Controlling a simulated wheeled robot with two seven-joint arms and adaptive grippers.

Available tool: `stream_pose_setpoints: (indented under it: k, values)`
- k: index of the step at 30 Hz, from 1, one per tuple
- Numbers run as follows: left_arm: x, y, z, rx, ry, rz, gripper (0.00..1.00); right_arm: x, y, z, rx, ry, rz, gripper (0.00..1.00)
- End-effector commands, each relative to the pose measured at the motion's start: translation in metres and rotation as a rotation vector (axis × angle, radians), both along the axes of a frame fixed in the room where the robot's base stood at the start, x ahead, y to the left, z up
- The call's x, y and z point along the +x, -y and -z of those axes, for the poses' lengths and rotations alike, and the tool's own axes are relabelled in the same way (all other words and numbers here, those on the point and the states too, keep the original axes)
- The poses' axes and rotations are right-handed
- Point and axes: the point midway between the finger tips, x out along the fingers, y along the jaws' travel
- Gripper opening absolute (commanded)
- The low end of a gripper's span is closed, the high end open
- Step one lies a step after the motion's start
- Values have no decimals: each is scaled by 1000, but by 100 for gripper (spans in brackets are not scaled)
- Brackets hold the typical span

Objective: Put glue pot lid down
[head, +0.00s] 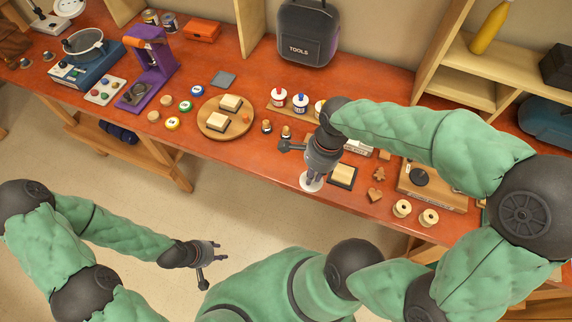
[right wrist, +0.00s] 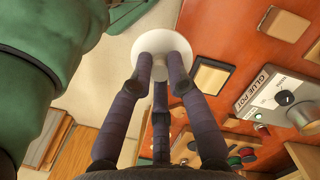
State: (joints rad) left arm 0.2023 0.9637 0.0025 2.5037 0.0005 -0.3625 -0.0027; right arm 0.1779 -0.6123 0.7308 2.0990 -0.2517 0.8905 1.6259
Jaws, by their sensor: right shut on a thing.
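The glue pot lid (head: 312,183) is a white round disc. My right gripper (head: 315,172) is shut on its knob and holds the lid at the table's front edge, partly over the floor. In the right wrist view the three fingers close around the knob of the lid (right wrist: 180,46). The glue pot (right wrist: 279,98), a grey box lettered GLUE POT with a black dial, stands on the table behind; in the head view my right arm mostly hides it. My left gripper (head: 212,263) is empty and open, low over the floor, away from the table.
A dark-edged pale square pad (head: 342,176) lies just right of the lid. Wooden spools (head: 402,208) and a wooden heart (head: 375,195) are further right. A round board (head: 212,133) with pale blocks is left. Paint bottles (head: 300,102) stand behind. Some bare red tabletop (head: 245,150) shows left of the gripper.

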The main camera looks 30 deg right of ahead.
Motion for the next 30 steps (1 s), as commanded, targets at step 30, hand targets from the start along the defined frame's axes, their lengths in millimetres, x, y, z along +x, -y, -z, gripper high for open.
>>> stream_pose_setpoints:
  k: [30]
  values:
    - [0,0,27,0,0,0,40,118,4,104,1,-4,0,4]
